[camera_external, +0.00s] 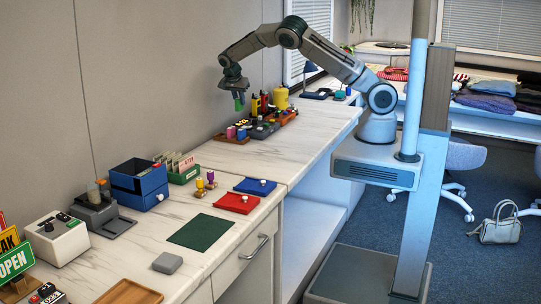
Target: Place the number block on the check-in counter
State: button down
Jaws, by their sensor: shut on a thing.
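My gripper (238,98) is shut on a small green block (239,105), held in the air above the white marbled counter (207,225). No number can be read on the block at this size. Which part is the check-in counter is not labelled.
A blue box (139,184), a grey dispenser (102,214) and a white device (57,238) line the wall. Red (237,202) and blue (255,186) pads, a dark green mat (200,232) and a grey block (167,263) lie forward. Bare counter lies between pads and tray.

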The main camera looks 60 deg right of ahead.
jog(key=a+f, duration=0.1)
jog(key=f, duration=0.1)
jog(key=w+a+f+p, duration=0.1)
jog(key=f, duration=0.1)
jog(key=w+a+f+p, duration=0.1)
jog(key=f, duration=0.1)
jog(key=shift+w, duration=0.1)
jog(key=shift+f, duration=0.1)
jog(key=shift+f+b, duration=0.6)
jog(key=shift+b, duration=0.05)
jog(key=c, duration=1.3)
grip_release()
jog(key=shift+r, duration=0.1)
jog(key=shift+c, duration=0.2)
